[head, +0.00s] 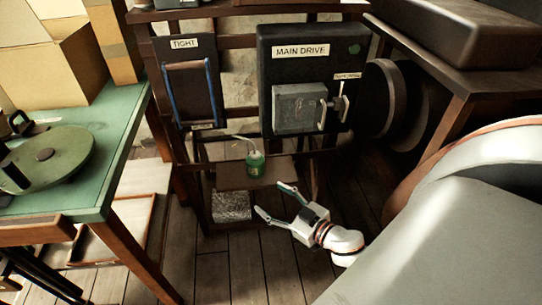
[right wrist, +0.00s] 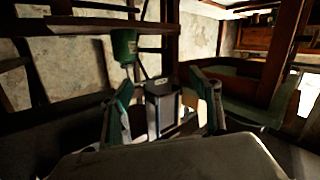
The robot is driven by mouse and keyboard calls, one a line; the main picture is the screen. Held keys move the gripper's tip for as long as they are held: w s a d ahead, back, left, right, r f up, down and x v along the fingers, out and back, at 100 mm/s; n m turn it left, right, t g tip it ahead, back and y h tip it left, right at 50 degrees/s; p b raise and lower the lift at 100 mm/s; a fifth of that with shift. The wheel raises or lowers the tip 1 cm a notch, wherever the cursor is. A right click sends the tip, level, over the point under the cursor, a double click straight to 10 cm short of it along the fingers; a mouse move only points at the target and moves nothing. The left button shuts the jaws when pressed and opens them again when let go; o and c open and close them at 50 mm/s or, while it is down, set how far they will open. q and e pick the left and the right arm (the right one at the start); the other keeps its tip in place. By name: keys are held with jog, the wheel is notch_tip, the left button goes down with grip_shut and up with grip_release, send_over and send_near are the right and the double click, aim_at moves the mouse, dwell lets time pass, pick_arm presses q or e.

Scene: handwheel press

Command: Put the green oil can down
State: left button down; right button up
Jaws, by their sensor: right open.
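The green oil can (head: 255,166) stands upright on a low wooden shelf (head: 232,180) below the panels, its thin pale spout bent to the left. My right gripper (head: 273,201) is open and empty, in front of and below the can, its fingers apart and not touching it. In the right wrist view the can (right wrist: 124,45) shows beyond the open fingers (right wrist: 160,88), up and to the left. My left gripper is not in view.
Above the shelf hang a board marked TIGHT (head: 188,85) and a dark panel marked MAIN DRIVE (head: 300,72) with a grey box. A green-topped table (head: 110,150) with a round green wheel (head: 50,158) stands at left. Dark round machine parts (head: 385,98) are at right.

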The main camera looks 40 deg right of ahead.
jog(key=s+a+f+g, duration=0.3)
jog(key=s+a+f, duration=0.1)
jog(key=s+a, duration=0.3)
jog(key=s+a+f+n+g, duration=0.1)
jog(key=s+a+f+g, duration=0.1)
jog(key=s+a+f, duration=0.2)
jog(key=s+a, duration=0.3)
jog(key=s, duration=0.1)
jog(key=shift+s+a+f+n+g+y, duration=0.15)
jog(key=shift+s+a+n+g+y, duration=0.15)
jog(key=shift+s+g, duration=0.1)
pick_arm(q)
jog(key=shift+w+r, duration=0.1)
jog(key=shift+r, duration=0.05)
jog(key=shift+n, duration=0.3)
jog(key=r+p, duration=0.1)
jog(key=p, duration=0.2)
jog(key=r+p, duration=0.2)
jog(key=p, duration=0.1)
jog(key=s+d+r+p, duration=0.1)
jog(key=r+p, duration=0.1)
jog(key=p, duration=0.1)
pick_arm(e)
jog(key=shift+m, duration=0.4)
jog(key=r, duration=0.3)
jog(key=s+r, duration=0.1)
jog(key=r, duration=0.1)
jog(key=shift+a+r, duration=0.1)
jog(key=shift+a, duration=0.3)
